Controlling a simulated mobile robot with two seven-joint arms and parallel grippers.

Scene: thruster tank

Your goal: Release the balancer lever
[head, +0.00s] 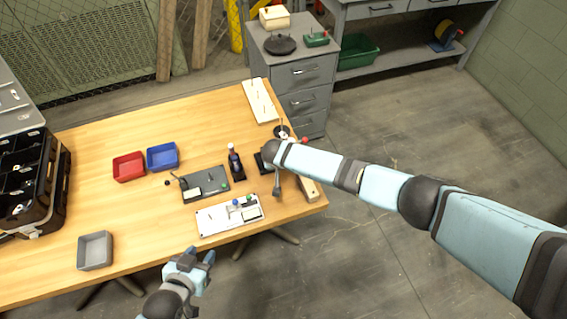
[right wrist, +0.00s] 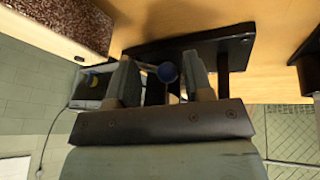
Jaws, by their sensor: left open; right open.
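My left gripper (head: 201,255) is open and empty at the table's front edge.
A drawer cabinet (head: 303,75) stands behind.

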